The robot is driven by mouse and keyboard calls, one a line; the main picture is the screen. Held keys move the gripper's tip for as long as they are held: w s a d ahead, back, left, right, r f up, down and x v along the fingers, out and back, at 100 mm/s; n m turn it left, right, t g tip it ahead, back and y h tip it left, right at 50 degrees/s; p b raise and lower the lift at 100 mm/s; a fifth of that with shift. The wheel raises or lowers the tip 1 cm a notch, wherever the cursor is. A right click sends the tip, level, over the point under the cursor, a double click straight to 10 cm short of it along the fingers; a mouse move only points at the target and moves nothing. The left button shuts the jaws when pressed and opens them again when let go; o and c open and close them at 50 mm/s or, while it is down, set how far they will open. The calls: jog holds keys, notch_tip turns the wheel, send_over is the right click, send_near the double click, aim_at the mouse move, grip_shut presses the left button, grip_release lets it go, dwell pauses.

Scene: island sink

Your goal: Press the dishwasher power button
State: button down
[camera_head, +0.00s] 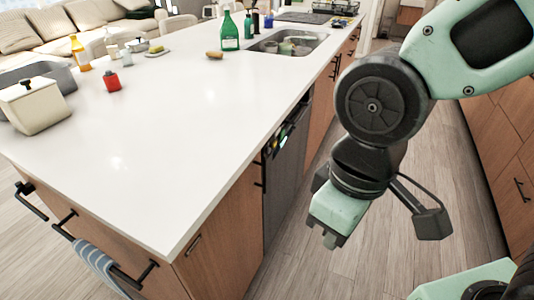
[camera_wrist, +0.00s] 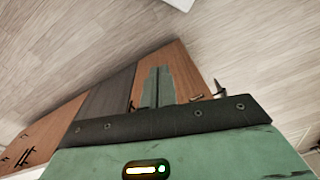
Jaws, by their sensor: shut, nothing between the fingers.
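The dishwasher (camera_head: 283,185) is a dark grey front set into the side of the island. A dark control strip (camera_head: 285,137) with small coloured marks runs along its top edge, under the countertop; I cannot make out the power button. My gripper (camera_head: 331,240) is shut and empty. It points down over the floor, to the right of the dishwasher and apart from it. In the wrist view my gripper (camera_wrist: 158,72) shows with its fingers together in front of a wooden cabinet. The dishwasher's dark front (camera_wrist: 103,92) is left of the fingers there, and its strip cannot be made out.
The white countertop (camera_head: 160,125) overhangs the island, with its near corner at lower centre. Black handles (camera_head: 258,173) stick out beside the dishwasher. A striped towel (camera_head: 100,268) hangs at the near end. Wooden drawers (camera_head: 510,165) line the right side; the aisle floor (camera_head: 300,270) is clear.

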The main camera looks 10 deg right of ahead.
jog(key=w+a+f+t+y+b, duration=0.25)
jog(key=w+f+b, duration=0.25)
jog(key=w+f, duration=0.5)
jog(key=t+b, duration=0.8)
jog(key=t, duration=0.2)
send_near(269, 151)
jog(key=s+f, duration=0.1)
jog(key=s, duration=0.3)
jog(key=w+d+f+n+t+b, duration=0.3)
jog(key=d+t, duration=0.3)
jog(key=d, duration=0.2)
jog(key=shift+w+f+n+b, duration=0.4)
jog(key=shift+w+f+b, duration=0.15)
jog(key=shift+w, duration=0.35)
jog(key=shift+h, duration=0.25)
jog(key=w+a, duration=0.5)
jog(key=a, duration=0.2)
jog(key=shift+w+a, duration=0.1)
jog(key=shift+w, duration=0.05)
